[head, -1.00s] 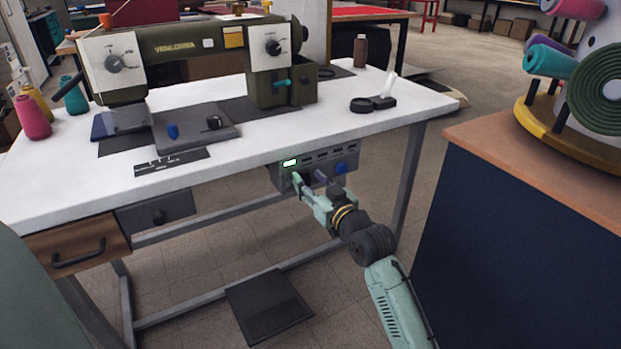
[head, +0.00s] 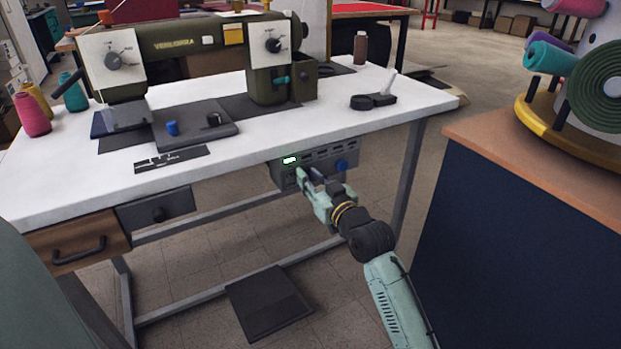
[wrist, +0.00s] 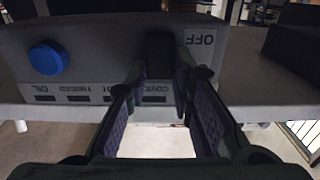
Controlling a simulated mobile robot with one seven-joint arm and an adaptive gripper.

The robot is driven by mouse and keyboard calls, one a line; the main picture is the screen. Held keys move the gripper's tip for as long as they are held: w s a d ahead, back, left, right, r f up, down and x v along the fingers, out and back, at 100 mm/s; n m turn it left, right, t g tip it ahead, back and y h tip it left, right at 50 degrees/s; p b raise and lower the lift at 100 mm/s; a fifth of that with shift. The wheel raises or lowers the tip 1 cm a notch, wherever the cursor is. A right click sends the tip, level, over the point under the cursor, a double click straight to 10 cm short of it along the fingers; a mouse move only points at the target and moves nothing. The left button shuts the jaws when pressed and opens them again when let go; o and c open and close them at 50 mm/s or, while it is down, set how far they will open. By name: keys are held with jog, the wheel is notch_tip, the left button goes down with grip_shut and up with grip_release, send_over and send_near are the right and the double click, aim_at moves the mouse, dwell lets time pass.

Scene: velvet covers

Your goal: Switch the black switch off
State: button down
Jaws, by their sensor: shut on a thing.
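The black switch (wrist: 160,55) is on the front of a grey control box (wrist: 105,40), beside an "OFF" label (wrist: 201,38) to its right in the wrist view. My gripper (wrist: 160,82) has its two fingertips on either side of the switch and is shut on it. In the head view my gripper (head: 310,177) is at the control box (head: 320,153) under the table's front edge. There the switch is hidden by the fingers. A small light (head: 289,160) on the box glows whitish green.
A blue knob (head: 341,165) is on the same box, right of my gripper; it also shows in the wrist view (wrist: 48,57). The white table (head: 270,143) above carries a sewing machine (head: 190,38). A dark cabinet (head: 510,240) stands at the right. A pedal (head: 268,302) lies below.

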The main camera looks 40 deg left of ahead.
jog(key=f+y+b, duration=0.1)
jog(key=y+b, duration=0.1)
jog(key=b, duration=0.6)
jog(key=shift+f+t+b, duration=0.15)
jog(key=shift+t+b, duration=0.15)
jog(key=shift+b, duration=0.05)
jog(key=shift+s, duration=0.1)
jog(key=shift+r, duration=0.25)
jog(key=c, duration=1.4)
grip_release()
jog(key=shift+d, duration=0.15)
